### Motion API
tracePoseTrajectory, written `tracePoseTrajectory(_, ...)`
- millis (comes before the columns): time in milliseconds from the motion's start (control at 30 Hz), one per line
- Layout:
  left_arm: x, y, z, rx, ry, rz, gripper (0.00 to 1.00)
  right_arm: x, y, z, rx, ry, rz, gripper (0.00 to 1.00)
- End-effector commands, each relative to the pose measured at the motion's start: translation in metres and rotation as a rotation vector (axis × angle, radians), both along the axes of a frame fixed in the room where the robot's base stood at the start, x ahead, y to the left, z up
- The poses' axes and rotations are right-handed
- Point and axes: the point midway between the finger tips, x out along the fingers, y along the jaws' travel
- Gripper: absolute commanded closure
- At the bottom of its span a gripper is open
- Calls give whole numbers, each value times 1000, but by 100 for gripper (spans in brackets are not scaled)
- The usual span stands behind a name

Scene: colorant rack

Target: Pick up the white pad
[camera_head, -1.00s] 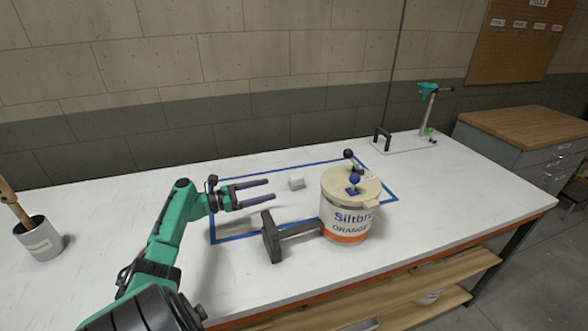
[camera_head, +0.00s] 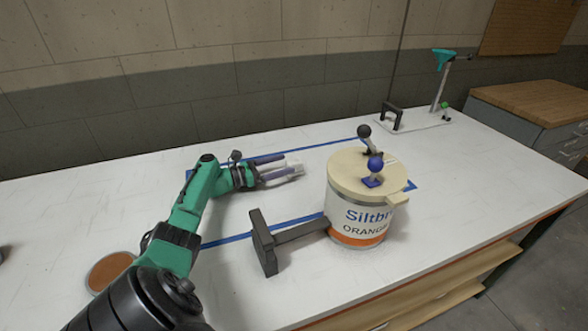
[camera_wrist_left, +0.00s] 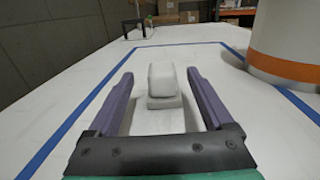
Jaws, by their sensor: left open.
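The white pad (camera_wrist_left: 165,82) is a small pale block with a wider foot below it. In the left wrist view it stands between the two purple fingers of my left gripper (camera_wrist_left: 160,74), near the fingertips, with a gap on each side. In the head view the pad (camera_head: 295,164) is at the tips of my left gripper (camera_head: 291,166), partly hidden by a finger. My left gripper is open, low over the table. My right gripper is not in view.
A large Siltbro orange can (camera_head: 361,215) with a cream lid (camera_head: 350,168) stands right of the gripper. A dark hammer-shaped tool (camera_head: 266,242) lies in front. Blue tape (camera_head: 225,239) marks the white table (camera_head: 80,205). A black handle (camera_head: 392,115) stands behind on the right.

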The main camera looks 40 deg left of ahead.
Motion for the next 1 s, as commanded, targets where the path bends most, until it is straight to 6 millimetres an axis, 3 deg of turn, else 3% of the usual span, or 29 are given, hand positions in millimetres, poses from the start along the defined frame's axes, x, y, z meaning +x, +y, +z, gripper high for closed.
tracePoseTrajectory(200, 37, -16, 0, -1, -4, 1, 15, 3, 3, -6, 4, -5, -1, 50)
tracePoseTrajectory(467, 43, -19, 1, 1, 0, 1, 15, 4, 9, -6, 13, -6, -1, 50)
tracePoseTrajectory(700, 43, -19, 1, 1, 0, 1, 100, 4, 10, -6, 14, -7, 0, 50)
tracePoseTrajectory(1000, 43, -19, 5, 1, -1, 0, 100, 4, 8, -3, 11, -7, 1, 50)
